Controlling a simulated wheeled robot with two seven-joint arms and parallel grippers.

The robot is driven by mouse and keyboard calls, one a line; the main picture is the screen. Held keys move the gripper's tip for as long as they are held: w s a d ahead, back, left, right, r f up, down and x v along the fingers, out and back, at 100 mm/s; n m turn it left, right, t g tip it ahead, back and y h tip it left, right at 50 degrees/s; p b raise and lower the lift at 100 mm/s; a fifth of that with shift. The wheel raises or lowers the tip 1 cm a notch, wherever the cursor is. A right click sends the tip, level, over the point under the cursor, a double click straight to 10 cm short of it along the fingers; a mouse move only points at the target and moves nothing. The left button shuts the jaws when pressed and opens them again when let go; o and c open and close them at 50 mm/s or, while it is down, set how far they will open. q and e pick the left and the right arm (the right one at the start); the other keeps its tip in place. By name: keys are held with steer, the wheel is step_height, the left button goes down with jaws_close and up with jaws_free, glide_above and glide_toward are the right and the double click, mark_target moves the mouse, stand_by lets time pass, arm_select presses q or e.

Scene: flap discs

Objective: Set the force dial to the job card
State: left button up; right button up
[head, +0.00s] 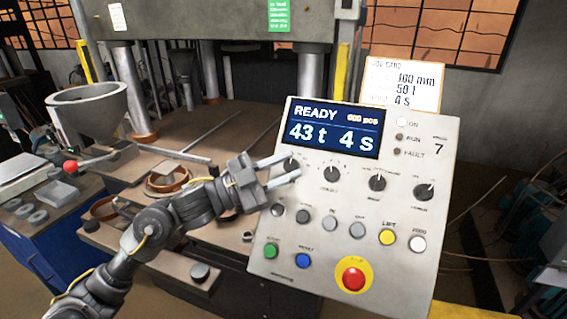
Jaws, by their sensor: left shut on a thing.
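The control panel (350,262) has a row of black dials. Its display (334,127) reads READY, 43 t and 4 s. The job card (402,84) stands behind the panel's top edge and reads 100 mm, what looks like 50 t, and 4 s. My left gripper (294,167) reaches in from the left, with its two fingers on either side of the leftmost dial, the force dial (290,164). It is shut on that dial. The fingers hide part of the dial and its markings. My right gripper is not in view.
Other dials, such as the second dial (332,174), sit to the right. Below are several buttons and a red stop button (354,278) on yellow. A press with steel columns (311,75) stands behind. A grey funnel (88,105) and a blue cabinet (50,255) are left.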

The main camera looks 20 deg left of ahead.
arm_select(q)
steer(key=m+g+p, duration=0.2)
steer(key=m+g, duration=0.1)
steer(key=shift+w+a+r+g, duration=0.1)
steer(key=shift+r+g, duration=0.2)
steer(key=shift+f+m+g+p, duration=0.1)
steer(key=shift+m+g+p, duration=0.25)
steer(key=shift+m+g, duration=0.55)
steer(key=o, duration=1)
steer(key=shift+c, duration=0.2)
steer(key=b+v, duration=0.5)
steer(key=v, duration=0.5)
steer(key=shift+a, duration=0.45)
